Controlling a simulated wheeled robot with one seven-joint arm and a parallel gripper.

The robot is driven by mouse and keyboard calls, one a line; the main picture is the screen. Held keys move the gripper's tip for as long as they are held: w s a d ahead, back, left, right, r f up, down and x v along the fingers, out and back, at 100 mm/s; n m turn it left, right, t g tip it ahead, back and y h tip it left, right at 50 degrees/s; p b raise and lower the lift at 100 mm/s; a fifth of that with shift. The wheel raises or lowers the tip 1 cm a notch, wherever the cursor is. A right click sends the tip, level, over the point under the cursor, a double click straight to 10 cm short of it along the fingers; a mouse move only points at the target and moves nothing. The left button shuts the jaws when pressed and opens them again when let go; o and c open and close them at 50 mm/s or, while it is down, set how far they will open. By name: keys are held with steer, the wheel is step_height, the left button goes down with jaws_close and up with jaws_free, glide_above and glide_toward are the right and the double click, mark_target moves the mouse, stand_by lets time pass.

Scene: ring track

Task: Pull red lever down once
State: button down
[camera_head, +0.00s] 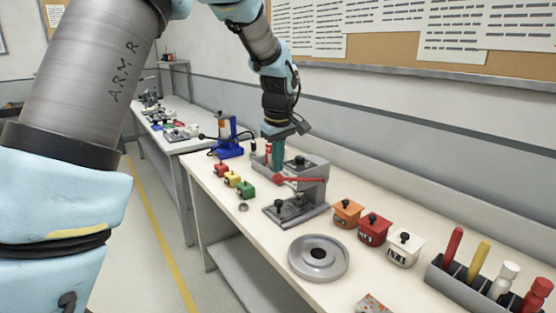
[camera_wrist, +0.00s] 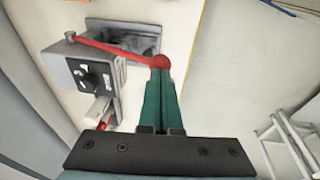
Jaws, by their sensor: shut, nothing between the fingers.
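The grey press-like machine (camera_head: 312,190) stands on the white bench, and its red lever (camera_head: 305,180) sticks out about level to the left, ending in a red ball. In the wrist view the lever (camera_wrist: 115,50) runs from a pivot at upper left to the ball, which sits at my fingertips. My gripper (camera_head: 277,170) points down from above with its green fingers closed together and nothing between them. In the wrist view my gripper (camera_wrist: 160,75) overlaps the near side of the ball; I cannot tell whether it touches.
Small red, yellow and green blocks (camera_head: 232,180) lie left of the machine. A blue device (camera_head: 229,140) stands behind them. A round grey disc (camera_head: 318,257) lies in front. Orange, red and white boxes (camera_head: 373,229) and a grey rack (camera_head: 460,284) of coloured handles are at right.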

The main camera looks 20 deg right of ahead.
steer(key=shift+f, duration=0.4)
